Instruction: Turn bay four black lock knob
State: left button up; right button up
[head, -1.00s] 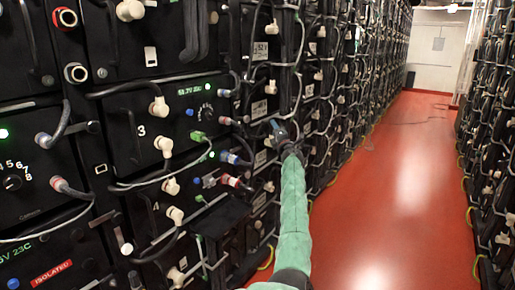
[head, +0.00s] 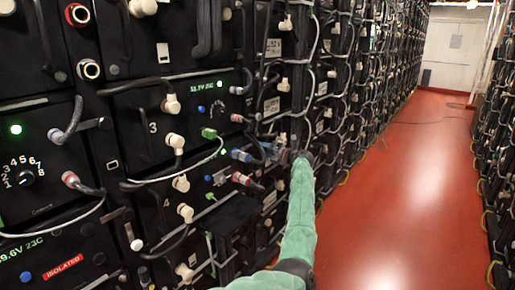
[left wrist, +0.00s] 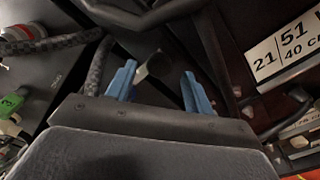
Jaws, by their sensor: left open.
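The module marked 3 (head: 153,127) is on the rack at left. The bay below it (head: 158,212), with a panel of cables and blue and red plugs, is partly covered by cables. I cannot make out its black lock knob in the head view. My left gripper (head: 268,150) is at the rack face, just right of the blue plug (head: 243,156) and red plug (head: 246,180). In the left wrist view its two blue fingers are apart. A short dark cylinder with a pale end (left wrist: 150,66) shows between and beyond them; I cannot tell whether it is the knob.
A braided cable (left wrist: 40,43) and a green plug (left wrist: 12,103) are left in the wrist view; a white label (left wrist: 285,48) is at right. A red ISOLATED tag (head: 63,267) marks a left module.

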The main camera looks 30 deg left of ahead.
aim_at(257, 147)
pick_arm(q)
jog(key=shift+w+a, duration=0.2)
jog(key=shift+a, duration=1.6)
jog(key=shift+c, duration=0.4)
jog(key=c, duration=0.9)
